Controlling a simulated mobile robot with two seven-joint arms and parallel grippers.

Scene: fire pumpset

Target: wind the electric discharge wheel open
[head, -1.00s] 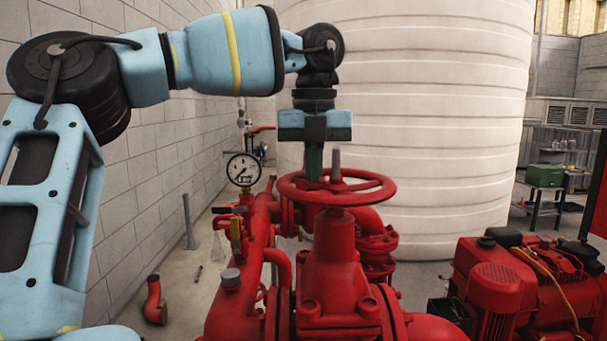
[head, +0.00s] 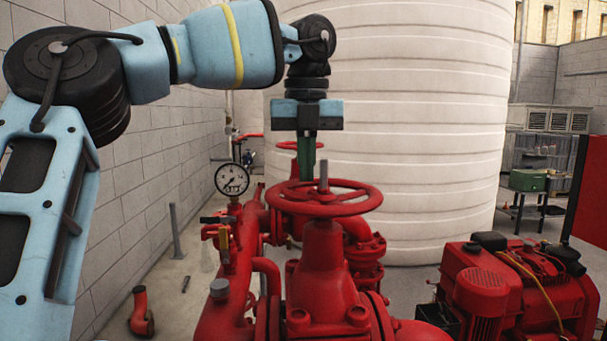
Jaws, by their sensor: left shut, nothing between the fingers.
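The red discharge handwheel (head: 358,206) lies flat on top of a red valve (head: 320,258), with a grey stem (head: 323,176) rising through its hub. My left gripper (head: 306,177) points straight down from above, with dark green fingers shut and empty. Its fingertips show at the wheel's far rim, just left of the stem. I cannot tell whether they touch the rim or stand just above or behind it. My right gripper is not in view.
Another red wheel (head: 289,145) shows behind the gripper. A large white tank (head: 420,130) fills the back. A red engine (head: 510,285) stands right. A block wall (head: 140,190) runs along the left.

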